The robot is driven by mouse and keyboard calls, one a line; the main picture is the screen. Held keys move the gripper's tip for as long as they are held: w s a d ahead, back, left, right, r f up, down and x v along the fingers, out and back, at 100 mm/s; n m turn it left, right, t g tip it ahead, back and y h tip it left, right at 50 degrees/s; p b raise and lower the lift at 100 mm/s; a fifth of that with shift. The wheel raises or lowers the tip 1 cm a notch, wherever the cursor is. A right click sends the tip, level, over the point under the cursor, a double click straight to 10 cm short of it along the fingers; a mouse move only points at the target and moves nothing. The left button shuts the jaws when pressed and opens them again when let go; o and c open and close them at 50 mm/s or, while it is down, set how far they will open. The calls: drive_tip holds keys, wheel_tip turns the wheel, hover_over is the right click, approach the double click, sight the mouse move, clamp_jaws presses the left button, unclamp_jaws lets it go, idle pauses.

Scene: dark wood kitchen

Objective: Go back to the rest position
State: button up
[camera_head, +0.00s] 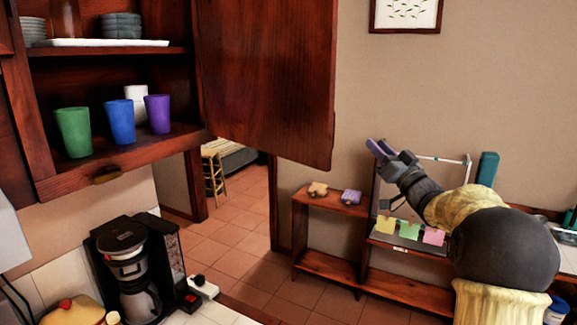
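My gripper (380,147) is at the end of my arm on the right side of the view. It is raised in front of the beige wall, above the low wooden shelf. Its fingers are bluish-purple and point up and to the left. Nothing clearly shows between them, but they are too small to tell whether they are apart or together. My gripper is well to the right of the open cabinet and does not appear to touch anything.
The open cabinet door (268,85) hangs left of my gripper. The cabinet holds green (73,132), blue (120,121), purple (157,113) and white cups. A coffee maker (130,265) stands on the counter below. The low shelf (328,266) stands behind my arm. Tiled floor shows through the doorway.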

drive_tip(key=s+a+f+m+g+h, duration=0.15)
drive_tip(key=s+f+g+h, duration=0.3)
drive_tip(key=f, duration=0.65)
drive_tip(key=s+a+f+m+g+h, duration=0.1)
drive_tip(key=s+f+m+g+h, duration=0.2)
drive_tip(key=s+f+h, duration=0.55)
drive_tip(key=s+a+f+g+y, duration=0.1)
drive_tip(key=s+f+g, duration=0.2)
drive_tip(key=s+f, duration=0.2)
drive_tip(key=s+a+f+n+g+y, duration=0.1)
drive_tip(key=s+f+g, duration=0.3)
drive_tip(key=s, duration=0.6)
drive_tip(key=s+a+f+n+g+y, duration=0.1)
drive_tip(key=s+a+f+g, duration=0.2)
drive_tip(key=s+f, duration=0.4)
drive_tip(key=shift+s+a+f+b, duration=0.25)
drive_tip(key=shift+s+b, duration=0.05)
drive_tip(key=shift+s, duration=0.3)
drive_tip(key=shift+w, duration=0.1)
